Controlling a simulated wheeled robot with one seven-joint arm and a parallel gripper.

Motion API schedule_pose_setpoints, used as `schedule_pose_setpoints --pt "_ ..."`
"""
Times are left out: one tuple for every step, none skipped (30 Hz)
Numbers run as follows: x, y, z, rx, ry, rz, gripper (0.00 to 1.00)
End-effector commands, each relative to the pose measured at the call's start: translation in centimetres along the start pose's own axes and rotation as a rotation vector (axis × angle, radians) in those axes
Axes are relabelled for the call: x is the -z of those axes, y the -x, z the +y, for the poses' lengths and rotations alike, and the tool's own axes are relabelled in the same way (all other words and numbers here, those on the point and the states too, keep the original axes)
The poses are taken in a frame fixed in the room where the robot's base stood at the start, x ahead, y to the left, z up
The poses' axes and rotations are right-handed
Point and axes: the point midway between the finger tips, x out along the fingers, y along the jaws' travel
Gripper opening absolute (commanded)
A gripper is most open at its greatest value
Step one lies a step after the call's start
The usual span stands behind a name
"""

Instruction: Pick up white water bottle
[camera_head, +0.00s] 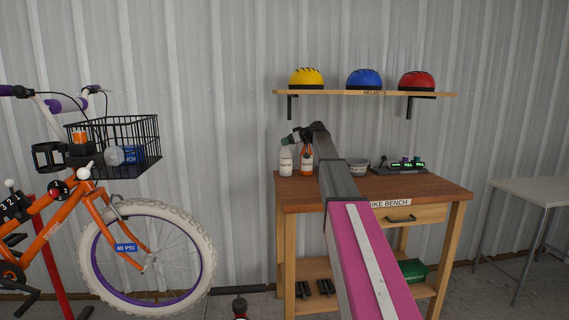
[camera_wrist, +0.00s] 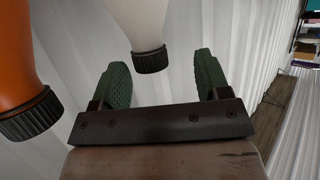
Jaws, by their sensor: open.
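The white water bottle (camera_head: 286,163) stands upright at the back left of the bike bench (camera_head: 330,196). In the wrist view the white bottle (camera_wrist: 139,20) enters from the top edge, its black cap toward my gripper; most of its body is out of frame. My gripper (camera_head: 290,138) is above the bottle tops, and in the wrist view its green finger pads (camera_wrist: 160,72) are apart. The white bottle's cap shows between the two pads in that picture; I see no contact. Nothing is held.
An orange bottle (camera_head: 306,160) stands just right of the white one; it also shows in the wrist view (camera_wrist: 18,60) at left. A grey bowl (camera_head: 357,166) and a dark device (camera_head: 402,167) are farther right. A helmet shelf (camera_head: 350,94) is above.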

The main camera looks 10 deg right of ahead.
Motion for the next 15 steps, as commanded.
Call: schedule_pose_setpoints --pt "0.1 -0.9 0.0 0.001 0.000 -0.001 0.69" --pt "0.1 -1.3 0.0 0.001 0.000 -0.001 0.69" --pt "0.1 -1.9 0.0 0.001 0.000 0.000 0.69" --pt "0.1 -2.4 0.0 0.000 0.000 0.000 0.69" --pt "0.1 -2.7 0.0 0.000 0.000 0.000 0.69" --pt "0.1 -3.1 0.0 0.000 0.000 0.000 0.69" --pt "0.1 -3.3 -0.1 0.000 0.000 0.000 0.69" --pt "0.1 -3.5 -0.1 0.000 0.000 -0.001 0.69" --pt "0.1 -3.5 -0.1 0.000 0.000 -0.001 0.69" --pt "0.1 -3.5 -0.1 0.000 0.000 -0.001 0.69" --pt "0.0 -3.5 -0.1 0.000 0.000 -0.001 0.69" --pt "0.0 -3.5 -0.1 0.000 0.000 0.000 0.69" --pt "0.0 -3.5 -0.1 0.000 0.000 0.000 0.69" --pt "0.0 -3.5 -0.1 0.000 0.000 0.000 0.69" --pt "0.0 -3.5 -0.1 0.000 0.000 0.000 0.60"
